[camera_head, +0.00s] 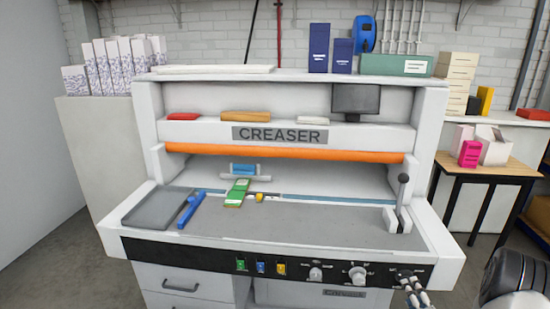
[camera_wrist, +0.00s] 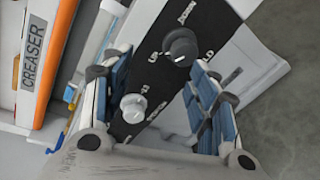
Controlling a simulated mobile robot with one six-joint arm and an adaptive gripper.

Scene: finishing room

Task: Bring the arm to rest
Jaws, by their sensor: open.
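My gripper (camera_wrist: 160,72) is open and empty in the wrist view, with its two blue-padded fingers spread apart. Between and behind the fingers is the creaser's black control panel (camera_wrist: 144,60) with its grey and white knobs. In the head view my gripper (camera_head: 416,294) shows at the bottom edge, low in front of the right end of the creaser (camera_head: 205,133). My dark arm link (camera_head: 515,278) shows in the lower right corner. I cannot tell whether the gripper touches the panel.
A lever (camera_head: 402,190) stands at the right of the creaser's bed. A blue bar (camera_head: 190,209) and a green-and-white piece (camera_head: 237,192) lie on the bed. A wooden table (camera_head: 487,170) with boxes stands at right. Some floor is clear at right.

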